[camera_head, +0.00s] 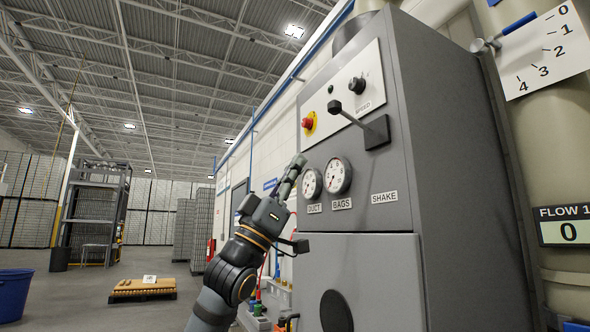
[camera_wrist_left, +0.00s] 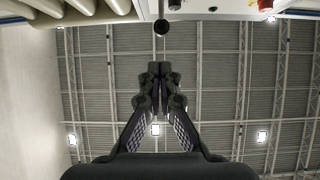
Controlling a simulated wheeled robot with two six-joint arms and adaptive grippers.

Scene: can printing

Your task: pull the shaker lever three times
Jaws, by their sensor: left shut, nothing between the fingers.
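The shaker lever (camera_head: 357,119) is a dark arm ending in a black knob. It sticks out from the grey cabinet (camera_head: 440,150), above the SHAKE label (camera_head: 384,197). My left gripper (camera_head: 297,162) is shut and empty, pointing up in front of the cabinet. In the head view its tips are left of and below the lever knob, apart from it. In the left wrist view the closed fingertips (camera_wrist_left: 160,68) point towards a black knob (camera_wrist_left: 161,27), probably the lever's, with a gap between them. My right gripper is not in view.
Beside the gripper are the DUCT gauge (camera_head: 312,183) and BAGS gauge (camera_head: 338,176). A red button (camera_head: 308,123) and a SPEED knob (camera_head: 357,85) are on the upper panel. A blue-handled lever (camera_head: 505,32) with a numbered scale is at upper right.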

